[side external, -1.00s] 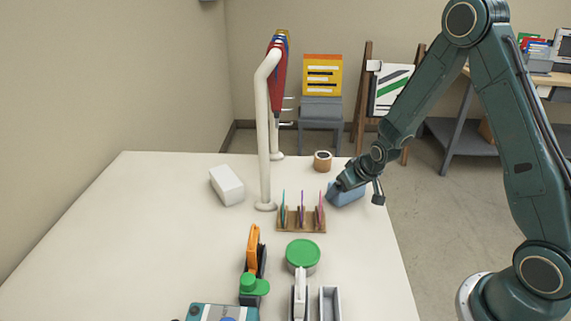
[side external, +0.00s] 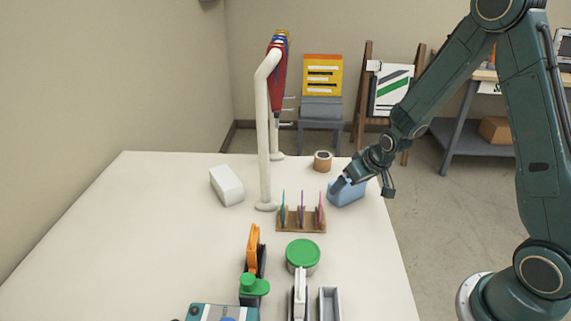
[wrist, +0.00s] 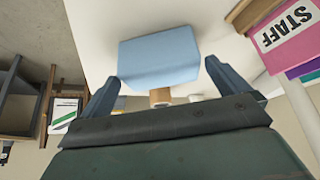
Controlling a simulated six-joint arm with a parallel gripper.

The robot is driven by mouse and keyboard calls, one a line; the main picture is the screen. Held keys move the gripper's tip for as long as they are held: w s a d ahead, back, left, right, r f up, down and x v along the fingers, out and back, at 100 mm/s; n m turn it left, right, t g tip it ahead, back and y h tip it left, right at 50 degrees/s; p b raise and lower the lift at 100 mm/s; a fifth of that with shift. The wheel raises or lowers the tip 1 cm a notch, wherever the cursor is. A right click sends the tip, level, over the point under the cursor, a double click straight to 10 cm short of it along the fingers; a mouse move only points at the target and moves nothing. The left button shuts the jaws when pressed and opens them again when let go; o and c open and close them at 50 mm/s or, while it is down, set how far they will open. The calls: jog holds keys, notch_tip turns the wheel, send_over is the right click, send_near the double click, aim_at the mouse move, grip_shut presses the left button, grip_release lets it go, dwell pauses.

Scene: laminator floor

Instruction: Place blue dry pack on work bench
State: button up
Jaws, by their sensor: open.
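The blue dry pack (side external: 349,194) is a light blue block resting on the white work bench (side external: 150,230), near its right edge. It also shows in the wrist view (wrist: 160,58), just beyond my fingertips and roughly centred between them. My gripper (side external: 361,187) is open at the pack, tilted down from the right. In the wrist view my gripper's two fingers (wrist: 158,82) stand apart with the pack's near edge at the gap. I cannot tell whether either finger touches the pack.
A wooden rack (side external: 301,222) with coloured cards stands left of the pack. A tape roll (side external: 322,161) lies behind it. A white block (side external: 227,186), a white post rack (side external: 264,140) and a green-lidded tin (side external: 302,254) are also on the bench. The bench's left side is clear.

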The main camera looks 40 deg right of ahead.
jog(key=d+v, duration=0.1)
jog(key=v, duration=0.8)
jog(key=shift+a, duration=0.5)
jog(key=shift+s+r, duration=0.1)
jog(key=shift+r, duration=0.1)
jog(key=s+a+r, duration=0.3)
jog(key=s+r, duration=0.2)
jog(key=s, duration=0.1)
jog(key=s+a+r+n, duration=0.1)
jog(key=s+a+r, duration=0.2)
jog(key=s+r, duration=0.2)
jog(key=s+a+r+n+y, duration=0.1)
jog(key=s+a+r, duration=0.2)
jog(key=s, duration=0.6)
jog(key=shift+r, duration=1)
jog(key=shift+a, duration=0.1)
jog(key=c, duration=0.5)
